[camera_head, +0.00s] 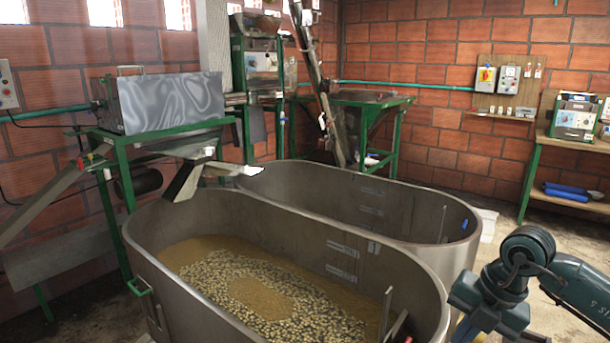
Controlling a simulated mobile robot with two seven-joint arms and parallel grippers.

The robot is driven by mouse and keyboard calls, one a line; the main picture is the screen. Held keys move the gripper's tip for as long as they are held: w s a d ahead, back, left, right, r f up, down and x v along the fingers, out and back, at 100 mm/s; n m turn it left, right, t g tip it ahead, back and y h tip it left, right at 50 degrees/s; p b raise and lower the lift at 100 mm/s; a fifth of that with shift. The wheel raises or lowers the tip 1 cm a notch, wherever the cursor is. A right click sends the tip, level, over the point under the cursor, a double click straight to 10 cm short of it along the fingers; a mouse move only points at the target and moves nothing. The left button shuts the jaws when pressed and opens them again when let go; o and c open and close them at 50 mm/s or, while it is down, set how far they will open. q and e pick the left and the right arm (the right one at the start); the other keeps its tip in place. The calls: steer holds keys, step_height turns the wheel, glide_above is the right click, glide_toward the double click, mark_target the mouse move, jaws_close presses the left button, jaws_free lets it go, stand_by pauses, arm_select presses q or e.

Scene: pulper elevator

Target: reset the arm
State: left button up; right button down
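My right arm (525,265) comes in at the lower right corner, dark teal and bent at a joint. It is in front of the floor at the right side of the near metal tank (200,212). No fingers of my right gripper can be made out; the lower part of the arm runs to the bottom edge of the picture. My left arm and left gripper do not show.
The near tank holds pale beans in brownish liquid. A second metal tank (345,190) stands behind it. A green-framed machine (170,100) is at the left. A green-legged bench (575,140) is at the right, with open floor before it.

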steer(key=s+a+f+n+g+y, duration=0.1)
steer(key=s+a+y, duration=0.1)
steer(key=a+y, duration=0.35)
steer(key=s+a+f+n+g+y, duration=0.1)
steer(key=s+a+f+y, duration=0.1)
steer(key=a, duration=0.7)
steer(key=s+a+r+m+t+y+p, duration=0.1)
steer(key=s+a+r+m+t+y, duration=0.1)
steer(key=a+r+m+t+y, duration=0.5)
steer(key=d+f+m+t+h, duration=0.6)
steer(key=f+m+t+h, duration=0.5)
steer(key=m, duration=0.6)
steer(key=s+d+f+m+g+h+p, duration=0.1)
steer(key=s+d+f+m+g+h, duration=0.1)
steer(key=s+f+g, duration=0.5)
steer(key=s+d+f+m, duration=0.1)
steer(key=s+f+m, duration=0.1)
steer(key=f, duration=0.3)
steer(key=shift+s+f+h, duration=0.25)
steer(key=shift+s+h, duration=0.1)
steer(key=shift+s, duration=0.2)
steer(key=shift+a, duration=0.15)
